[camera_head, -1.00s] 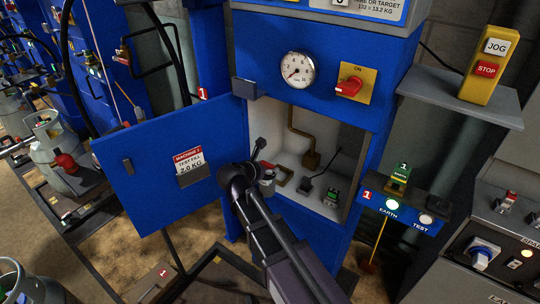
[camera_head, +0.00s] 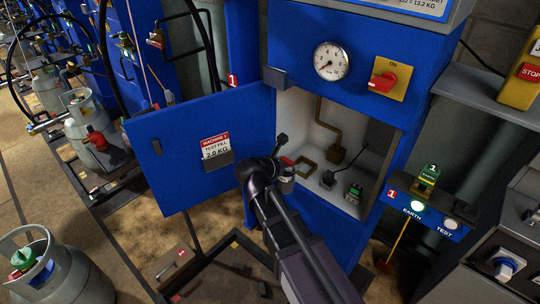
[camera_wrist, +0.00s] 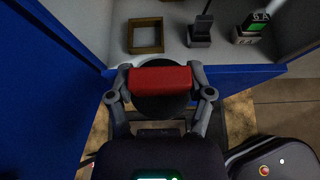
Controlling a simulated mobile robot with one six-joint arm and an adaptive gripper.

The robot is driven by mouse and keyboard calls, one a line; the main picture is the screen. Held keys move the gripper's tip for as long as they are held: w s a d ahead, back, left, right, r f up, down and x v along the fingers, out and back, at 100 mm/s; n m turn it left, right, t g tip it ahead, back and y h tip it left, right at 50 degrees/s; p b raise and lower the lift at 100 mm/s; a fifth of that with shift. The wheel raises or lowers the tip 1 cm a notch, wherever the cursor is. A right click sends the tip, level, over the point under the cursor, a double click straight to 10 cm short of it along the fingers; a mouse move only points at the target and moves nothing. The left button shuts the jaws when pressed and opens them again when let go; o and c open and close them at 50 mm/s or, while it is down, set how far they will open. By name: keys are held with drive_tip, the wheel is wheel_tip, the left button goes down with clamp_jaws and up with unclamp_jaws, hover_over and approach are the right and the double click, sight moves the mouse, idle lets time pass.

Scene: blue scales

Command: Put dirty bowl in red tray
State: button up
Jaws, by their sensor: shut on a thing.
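My gripper (camera_wrist: 161,84) is shut on a red bar-shaped top, one finger at each end. A dark round body (camera_wrist: 160,105) shows below the bar; I take this held thing to be the dirty bowl. In the head view it looks like a small grey cylinder with a red top (camera_head: 287,174), beside the end of my arm. In the wrist view it is just in front of the cabinet's front edge, clear of the cabinet floor. I cannot see its inside or any dirt. No red tray is visible in either view.
The blue cabinet (camera_head: 339,228) is open, its door (camera_head: 180,175) swung left. Inside stand a brown square frame (camera_wrist: 145,35), a dark-topped fitting (camera_wrist: 200,32) and a green-labelled block (camera_head: 354,192). A gas cylinder (camera_head: 60,275) stands at lower left. A grey shelf (camera_head: 475,92) is at right.

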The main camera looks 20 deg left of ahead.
drive_tip(key=shift+r, duration=0.1)
drive_tip(key=shift+s+r+p, duration=0.1)
drive_tip(key=shift+r+p, duration=0.75)
drive_tip(key=shift+p, duration=0.1)
wheel_tip(320, 180, up, 17)
drive_tip(key=p, duration=1.7)
drive_tip(key=shift+r, duration=0.2)
drive_tip(key=shift+s, duration=0.25)
